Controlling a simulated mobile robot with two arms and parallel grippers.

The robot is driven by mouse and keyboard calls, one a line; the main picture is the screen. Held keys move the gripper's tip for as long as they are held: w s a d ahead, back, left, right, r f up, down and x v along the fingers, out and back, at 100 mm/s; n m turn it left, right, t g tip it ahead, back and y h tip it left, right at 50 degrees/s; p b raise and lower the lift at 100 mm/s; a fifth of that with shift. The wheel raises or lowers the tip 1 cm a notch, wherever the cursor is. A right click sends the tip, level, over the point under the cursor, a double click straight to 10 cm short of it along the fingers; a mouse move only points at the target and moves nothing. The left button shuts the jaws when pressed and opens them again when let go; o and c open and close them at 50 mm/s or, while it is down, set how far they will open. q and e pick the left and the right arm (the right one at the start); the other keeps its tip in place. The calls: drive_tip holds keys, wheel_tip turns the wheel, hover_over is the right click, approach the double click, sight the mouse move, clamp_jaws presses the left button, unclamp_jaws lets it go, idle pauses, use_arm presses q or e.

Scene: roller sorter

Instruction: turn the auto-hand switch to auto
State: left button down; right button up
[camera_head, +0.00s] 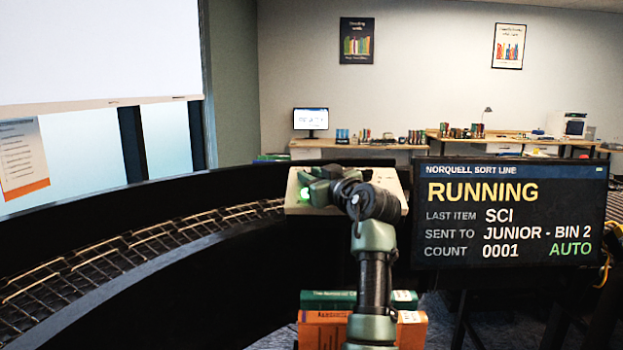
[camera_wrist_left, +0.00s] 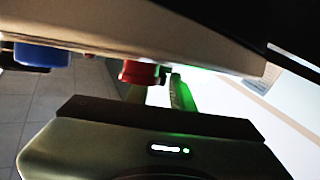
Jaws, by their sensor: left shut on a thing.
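The beige control panel (camera_head: 389,181) stands beyond my left arm in the head view. My left gripper (camera_head: 309,189) is at the left part of the panel, shut on the auto-hand switch, which its fingers mostly hide. A green glow shows at the fingertips. In the left wrist view, my left gripper (camera_wrist_left: 158,92) reaches up to the panel's face (camera_wrist_left: 110,38), close to a red button (camera_wrist_left: 139,72). The sort line screen (camera_head: 508,214) reads RUNNING, with AUTO in green at its lower right. My right gripper is not in view.
A blue button (camera_wrist_left: 42,56) sits farther left on the panel in the wrist view. The curved conveyor (camera_head: 135,255) with rollers runs along the left. Green and orange books (camera_head: 322,328) are stacked below my arm. Desks (camera_head: 360,147) stand along the back wall.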

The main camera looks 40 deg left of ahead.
use_arm(q)
drive_tip(key=c, duration=1.5)
unclamp_jaws()
drive_tip(key=b+v, duration=0.2)
drive_tip(key=v, duration=0.5)
drive_tip(key=shift+w+f, duration=0.1)
drive_tip(key=shift+w, duration=0.05)
drive_tip(key=shift+s+d, duration=0.25)
drive_tip(key=shift+d, duration=0.15)
